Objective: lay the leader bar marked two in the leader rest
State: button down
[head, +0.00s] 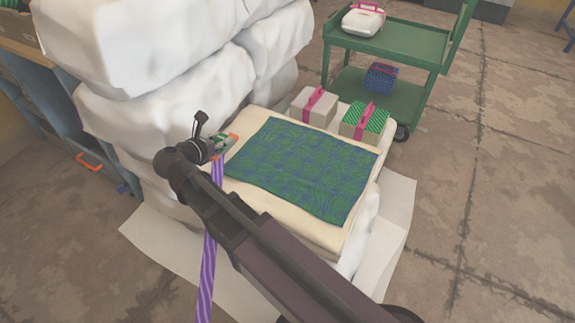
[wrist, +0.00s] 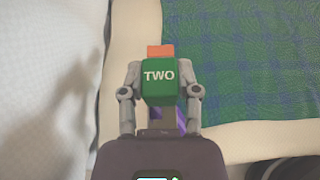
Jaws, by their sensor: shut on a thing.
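The leader bar marked two (wrist: 159,88) is a green block with white "TWO" lettering and an orange end at its far side. It sits between the two grey fingers of my gripper (wrist: 160,72), which is shut on it. In the head view my gripper (head: 219,147) is at the left edge of the cream pad, beside the green-blue plaid cloth. A purple striped strap (head: 208,255) hangs down from the gripper area; a bit of purple also shows below the block in the wrist view. I cannot make out the leader rest in either view.
A tall stack of white wrapped bales (head: 150,100) stands close at the left. The plaid cloth (head: 305,165) lies flat on the cream pad (head: 262,205). A green cart (head: 395,48) is farther back.

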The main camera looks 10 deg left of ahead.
jog(key=shift+s+f, duration=0.15)
jog(key=shift+f, duration=0.35)
jog(key=b, duration=0.2)
send_over(240, 131)
jog(key=shift+f, duration=0.75)
jog(key=shift+f, duration=0.1)
jog(key=shift+f+b, duration=1.65)
jog(key=shift+b, duration=0.1)
jog(key=shift+f, duration=0.15)
jog(key=shift+c, duration=1.7)
grip_release()
